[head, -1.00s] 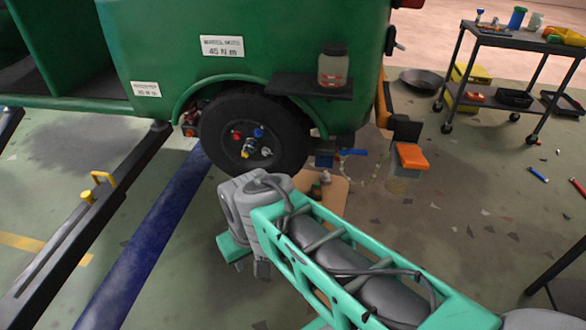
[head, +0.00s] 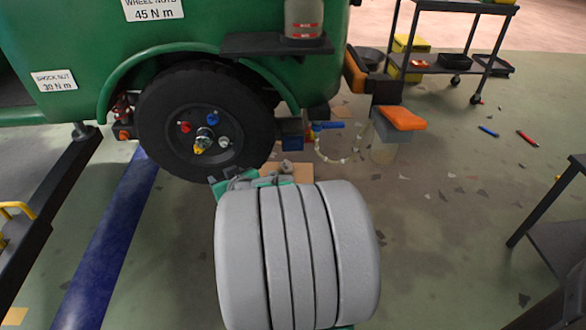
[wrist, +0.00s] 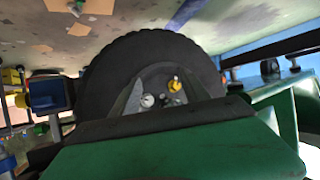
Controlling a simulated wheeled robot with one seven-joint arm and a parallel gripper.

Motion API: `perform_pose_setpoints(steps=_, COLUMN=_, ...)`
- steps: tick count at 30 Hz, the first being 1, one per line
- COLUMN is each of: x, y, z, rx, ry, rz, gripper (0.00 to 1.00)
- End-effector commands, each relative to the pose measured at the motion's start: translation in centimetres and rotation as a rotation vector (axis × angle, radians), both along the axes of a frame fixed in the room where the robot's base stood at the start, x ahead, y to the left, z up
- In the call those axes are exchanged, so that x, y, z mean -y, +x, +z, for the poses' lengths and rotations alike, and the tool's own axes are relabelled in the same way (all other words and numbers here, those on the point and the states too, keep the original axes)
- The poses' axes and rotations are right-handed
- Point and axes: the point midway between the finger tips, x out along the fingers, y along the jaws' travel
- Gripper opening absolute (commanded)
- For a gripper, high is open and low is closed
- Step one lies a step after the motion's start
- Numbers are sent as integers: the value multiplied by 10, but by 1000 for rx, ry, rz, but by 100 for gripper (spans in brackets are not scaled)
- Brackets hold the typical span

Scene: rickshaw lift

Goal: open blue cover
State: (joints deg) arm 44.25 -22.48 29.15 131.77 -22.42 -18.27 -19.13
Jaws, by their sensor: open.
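A small blue box (head: 290,133) sits low beside the wheel's right side in the head view. A blue box (wrist: 48,94) also shows at the left of the upside-down wrist view. A blue nut or cap (head: 204,109) is on the wheel hub (head: 205,142). I cannot tell which of these is the blue cover. The head view largely hides my gripper behind my grey arm link.
The black tyre (head: 160,125) is under the green fender. A shelf with a jar (head: 303,18) juts out above right. An orange-topped grey box (head: 400,118) stands right of the wheel. A dark ramp (head: 50,200) lies at left.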

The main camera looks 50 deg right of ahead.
Motion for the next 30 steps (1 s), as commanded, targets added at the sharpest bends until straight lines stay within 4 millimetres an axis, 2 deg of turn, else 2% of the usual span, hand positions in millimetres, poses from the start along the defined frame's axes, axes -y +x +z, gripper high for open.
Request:
perform_pose_setpoints(steps=1, x=47, y=-17, z=-30, rx=93, ry=-40, rz=-109, gripper=54)
perform_pose_setpoints(steps=3, x=99, y=-45, z=-30, rx=218, ry=-116, rz=-245, gripper=54)
perform_pose_setpoints(steps=6, x=146, y=-87, z=-26, rx=333, ry=-203, rz=-400, gripper=54)
perform_pose_setpoints(steps=7, x=154, y=-96, z=-24, rx=354, ry=-221, rz=-430, gripper=54)
perform_pose_setpoints(steps=9, x=167, y=-109, z=-20, rx=383, ry=-250, rz=-476, gripper=54)
perform_pose_setpoints(steps=11, x=172, y=-111, z=-17, rx=393, ry=-259, rz=-489, gripper=54)
perform_pose_setpoints(steps=22, x=219, y=-69, z=-16, rx=393, ry=-261, rz=-486, gripper=54)
perform_pose_setpoints(steps=30, x=228, y=-62, z=-15, rx=392, ry=-258, rz=-488, gripper=54)
